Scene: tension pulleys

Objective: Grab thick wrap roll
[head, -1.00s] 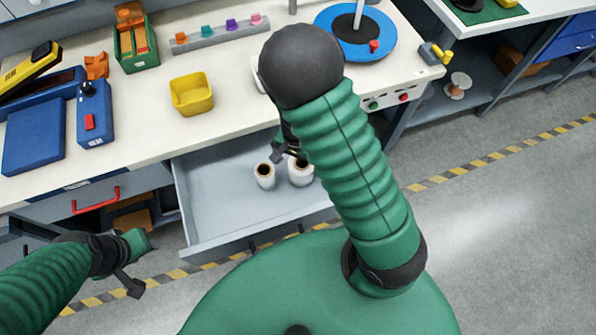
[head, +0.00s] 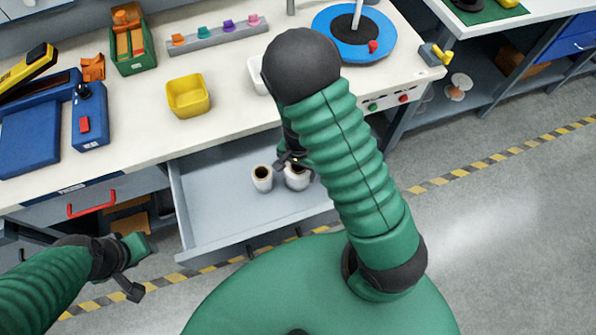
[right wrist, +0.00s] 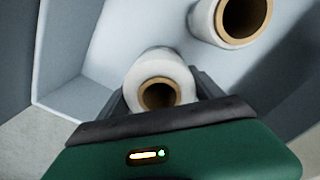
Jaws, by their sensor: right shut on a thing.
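Two white wrap rolls with brown cores stand in the open grey drawer (head: 215,215). The thick wrap roll (head: 297,182) is the right one in the head view. It has a wide white wrap around its core and also shows in the right wrist view (right wrist: 160,72). My right gripper (head: 292,162) is shut on it, with one dark finger on each side. The thinner roll (head: 262,180) stands just to its left, apart from the gripper; it shows at the upper right of the right wrist view (right wrist: 228,30). My left gripper (head: 133,280) hangs at the lower left, away from the rolls; its jaw opening is unclear.
The workbench top (head: 140,140) lies above the drawer, with a yellow bin (head: 188,97) and a blue turntable (head: 325,20). A white container (head: 257,75) is partly hidden by my right arm. The drawer's left part is bare.

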